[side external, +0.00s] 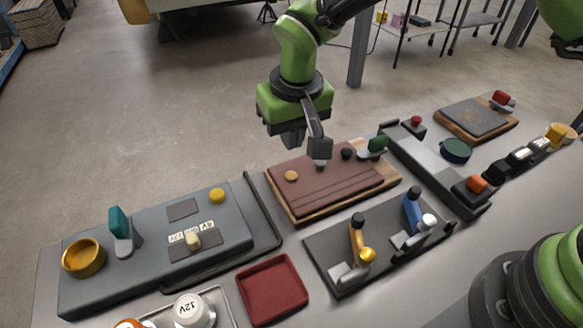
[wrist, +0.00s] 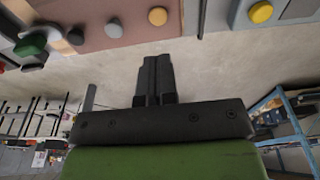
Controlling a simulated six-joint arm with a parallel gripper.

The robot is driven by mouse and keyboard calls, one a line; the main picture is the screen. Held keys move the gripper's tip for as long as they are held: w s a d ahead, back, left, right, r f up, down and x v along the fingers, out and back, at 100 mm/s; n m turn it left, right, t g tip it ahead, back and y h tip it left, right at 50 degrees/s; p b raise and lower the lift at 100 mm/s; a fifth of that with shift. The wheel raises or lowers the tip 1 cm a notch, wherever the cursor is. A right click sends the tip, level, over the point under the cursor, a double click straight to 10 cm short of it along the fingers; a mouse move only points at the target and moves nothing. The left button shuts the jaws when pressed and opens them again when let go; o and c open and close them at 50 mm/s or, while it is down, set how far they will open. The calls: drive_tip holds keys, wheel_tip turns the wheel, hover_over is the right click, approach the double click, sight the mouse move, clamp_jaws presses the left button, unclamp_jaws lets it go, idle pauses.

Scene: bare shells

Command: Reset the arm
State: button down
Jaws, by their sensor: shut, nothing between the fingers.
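My gripper (side external: 293,138) hangs below the green wrist in the side external view, behind the far edge of the brown board (side external: 329,188). A dark bracket of mine stands in front of it and ends over the board. In the wrist view my gripper (wrist: 155,62) has its two dark fingers together, with nothing between them. The fingers show against bare floor, just short of the board's edge (wrist: 125,36).
A grey panel (side external: 150,262) with a yellow ring stands left. A dark panel (side external: 340,240) with blue and yellow levers lies nearer the camera, beside a red tray (side external: 271,289). A green lever (side external: 375,146) stands by the board's right end. Open floor (side external: 160,110) lies behind the table.

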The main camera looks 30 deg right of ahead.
idle(0.3)
drive_tip(key=s+d+r+m+t+y, duration=0.1)
drive_tip(key=s+d+r, duration=0.35)
drive_tip(key=r, duration=0.45)
drive_tip(key=s+d+r+m+t+y, duration=0.1)
drive_tip(key=s+d+r, duration=0.2)
drive_tip(key=d+r, duration=0.45)
drive_tip(key=s+d+r+m+t, duration=0.1)
drive_tip(key=s+d+r, duration=0.1)
drive_tip(key=s, duration=0.5)
drive_tip(key=s+d+r+m+t, duration=0.1)
drive_tip(key=s+d+t, duration=0.1)
drive_tip(key=s, duration=0.6)
drive_tip(key=shift+s+d+r, duration=0.25)
drive_tip(key=shift+d+r, duration=0.15)
